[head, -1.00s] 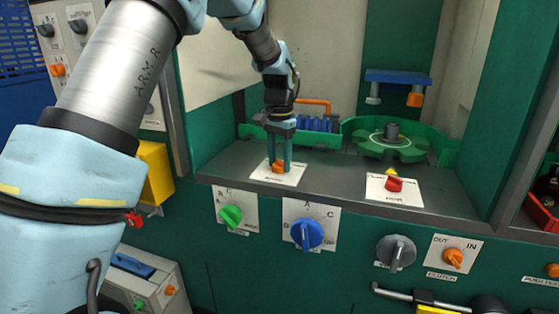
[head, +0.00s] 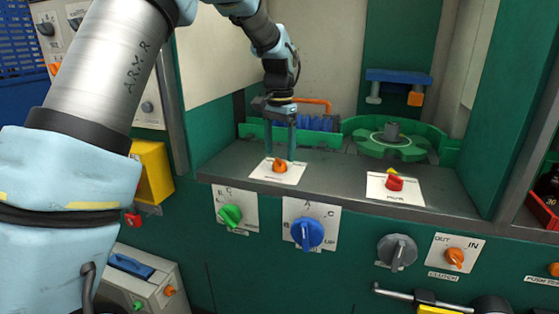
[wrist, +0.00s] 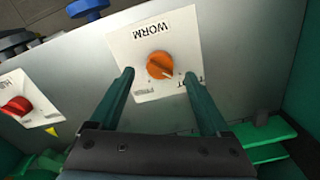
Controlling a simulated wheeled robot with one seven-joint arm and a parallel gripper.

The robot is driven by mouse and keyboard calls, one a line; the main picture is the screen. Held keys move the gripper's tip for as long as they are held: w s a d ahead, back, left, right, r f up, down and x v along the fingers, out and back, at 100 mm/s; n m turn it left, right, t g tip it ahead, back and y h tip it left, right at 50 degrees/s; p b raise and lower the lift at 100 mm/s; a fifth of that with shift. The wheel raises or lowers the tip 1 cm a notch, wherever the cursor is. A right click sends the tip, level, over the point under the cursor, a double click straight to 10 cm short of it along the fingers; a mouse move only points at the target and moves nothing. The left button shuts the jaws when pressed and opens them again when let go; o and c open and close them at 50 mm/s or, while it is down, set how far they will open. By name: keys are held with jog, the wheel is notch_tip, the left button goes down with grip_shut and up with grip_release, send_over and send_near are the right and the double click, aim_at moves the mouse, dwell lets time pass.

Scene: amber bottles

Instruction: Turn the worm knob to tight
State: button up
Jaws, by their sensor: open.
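The worm knob (head: 280,166) is orange and sits on a white plate on the grey ledge. In the wrist view the knob (wrist: 160,65) is below the word WORM, and its pale mark points to the lower right. FREE is printed below it; the label at lower right is partly covered by a finger, with only a few letters showing. My gripper (head: 280,155) points down above the knob, open and empty. In the wrist view my gripper's fingers (wrist: 158,78) are spread to either side, apart from the knob.
A red knob (head: 394,183) on another white plate sits to the right on the ledge. A green round fixture (head: 392,146) stands behind it. Green (head: 230,215), blue (head: 307,233) and grey (head: 397,252) knobs are on the front panel below. The ledge between the two plates is clear.

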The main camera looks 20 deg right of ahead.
aim_at(279, 160)
notch_tip(279, 160, up, 8)
jog(key=b, duration=0.1)
jog(key=shift+f, duration=0.25)
jog(key=a+f+n, duration=0.3)
jog(key=a, duration=0.6)
jog(key=a+f+n, duration=0.2)
jog(key=a+f, duration=0.1)
jog(key=a, duration=0.6)
jog(key=s+a+f+n, duration=0.3)
jog(key=s+a+f, duration=0.1)
jog(key=a, duration=0.5)
jog(key=s+a+f+n+t, duration=0.1)
jog(key=s+a+f+n, duration=0.2)
jog(key=s+a, duration=0.4)
jog(key=a+f, duration=0.1)
jog(key=a, duration=0.1)
jog(key=shift+s+a+n+t, duration=0.25)
jog(key=shift+a+n+t, duration=0.05)
jog(key=shift+n, duration=0.1)
